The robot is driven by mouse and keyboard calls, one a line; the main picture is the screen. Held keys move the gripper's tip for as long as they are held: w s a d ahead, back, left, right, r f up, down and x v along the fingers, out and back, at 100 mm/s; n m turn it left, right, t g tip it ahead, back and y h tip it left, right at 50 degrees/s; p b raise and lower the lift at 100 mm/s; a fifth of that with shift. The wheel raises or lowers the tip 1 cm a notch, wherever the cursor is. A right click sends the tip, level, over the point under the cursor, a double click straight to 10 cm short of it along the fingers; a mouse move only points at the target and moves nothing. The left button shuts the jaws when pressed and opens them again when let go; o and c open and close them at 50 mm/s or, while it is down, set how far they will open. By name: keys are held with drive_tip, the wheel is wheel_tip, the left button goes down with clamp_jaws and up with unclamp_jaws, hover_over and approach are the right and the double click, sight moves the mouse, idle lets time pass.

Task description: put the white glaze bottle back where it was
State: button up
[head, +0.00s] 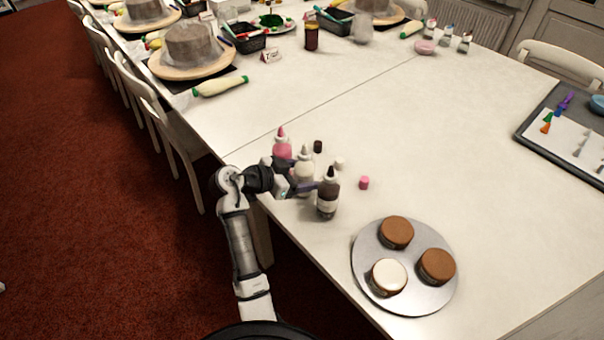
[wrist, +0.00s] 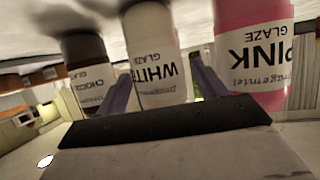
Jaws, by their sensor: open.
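The white glaze bottle (head: 304,163) stands upright on the table, between the pink glaze bottle (head: 282,146) and the chocolate glaze bottle (head: 328,195). My gripper (head: 303,182) is at the white bottle, open, with one finger on each side of it. The wrist view is upside down and shows the white bottle (wrist: 155,85) between the two fingers (wrist: 161,72). There the chocolate bottle (wrist: 90,75) is outside the left finger and the pink bottle (wrist: 255,65) outside the right. I cannot tell whether the fingers touch the white bottle.
A round metal turntable (head: 419,304) holds three small cakes, one white-topped (head: 389,276). A tray (head: 550,146) with piping tips lies at the right. The table's middle is clear.

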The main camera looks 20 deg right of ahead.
drive_tip(key=shift+r, duration=0.1)
drive_tip(key=b+v, duration=0.3)
drive_tip(key=v, duration=0.9)
